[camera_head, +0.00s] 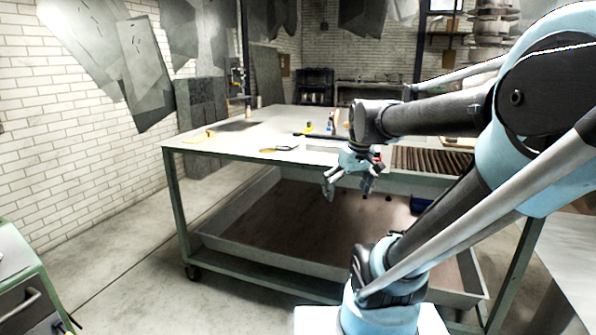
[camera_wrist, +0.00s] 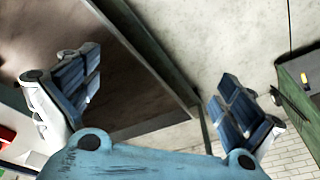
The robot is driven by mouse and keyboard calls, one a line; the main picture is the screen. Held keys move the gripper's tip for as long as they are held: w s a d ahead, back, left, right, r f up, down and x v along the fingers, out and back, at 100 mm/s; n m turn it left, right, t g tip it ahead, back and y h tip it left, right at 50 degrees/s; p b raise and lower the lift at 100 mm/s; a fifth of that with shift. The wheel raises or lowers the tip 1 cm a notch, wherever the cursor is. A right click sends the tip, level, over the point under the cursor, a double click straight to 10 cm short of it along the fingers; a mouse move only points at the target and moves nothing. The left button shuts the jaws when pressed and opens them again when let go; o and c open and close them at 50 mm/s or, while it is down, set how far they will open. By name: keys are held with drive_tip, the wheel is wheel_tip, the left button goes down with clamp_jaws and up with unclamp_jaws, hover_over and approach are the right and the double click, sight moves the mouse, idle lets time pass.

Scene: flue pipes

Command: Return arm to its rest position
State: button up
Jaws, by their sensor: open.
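My gripper (camera_head: 348,190) hangs at the end of my arm in front of the near edge of the workbench, pointing down. Its two fingers are spread apart with nothing between them. In the wrist view my gripper (camera_wrist: 155,105) also shows both padded fingers wide apart. Behind them are the bench's lower tray and the concrete floor. My arm reaches in from the right side of the head view, bent at the elbow.
The wheeled workbench (camera_head: 235,142) carries several small tools on its top. A large shallow tray (camera_head: 290,215) fills its lower level. A green cabinet (camera_head: 25,285) stands at the lower left. The concrete floor (camera_head: 120,255) between cabinet and bench is clear.

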drive_tip(key=s+d+f+m+h, duration=0.1)
drive_tip(key=s+d+f+m, duration=0.3)
drive_tip(key=s+f, duration=0.6)
drive_tip(key=shift+s+d+f, duration=0.15)
drive_tip(key=shift+s+f, duration=0.2)
drive_tip(key=shift+f, duration=0.4)
